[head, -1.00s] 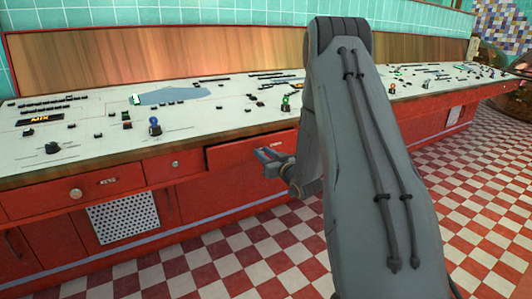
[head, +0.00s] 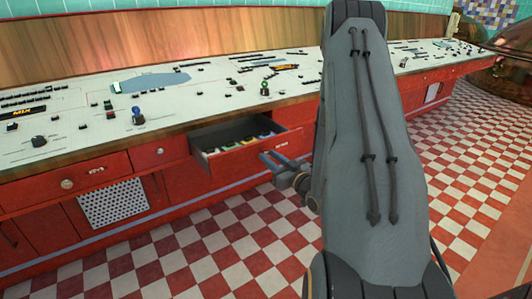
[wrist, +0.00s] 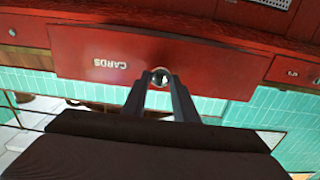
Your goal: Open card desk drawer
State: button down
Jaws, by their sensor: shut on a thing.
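The red card drawer (head: 228,163) stands pulled out from the desk front, with its grey inside and several coloured items in it showing in the head view. In the wrist view, which is upside down, its red front (wrist: 85,45) bears the word CARDS and a round knob (wrist: 161,76). My gripper (wrist: 161,74) is shut on the knob, one finger on each side of it.
The long red desk has a white control top (head: 180,85) with buttons and levers. A closed key drawer (head: 100,175) and a smaller closed drawer (head: 160,150) lie to the left. The checkered floor (head: 220,240) in front is clear.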

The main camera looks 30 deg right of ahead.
jog(key=shift+s, duration=0.1)
dwell(0.3)
jog(key=c, duration=1.4)
grip_release()
jog(key=shift+c, duration=0.2)
jog(key=shift+s, duration=0.1)
jog(key=s, duration=0.7)
jog(key=shift+s+d, duration=0.15)
jog(key=shift+s, duration=0.15)
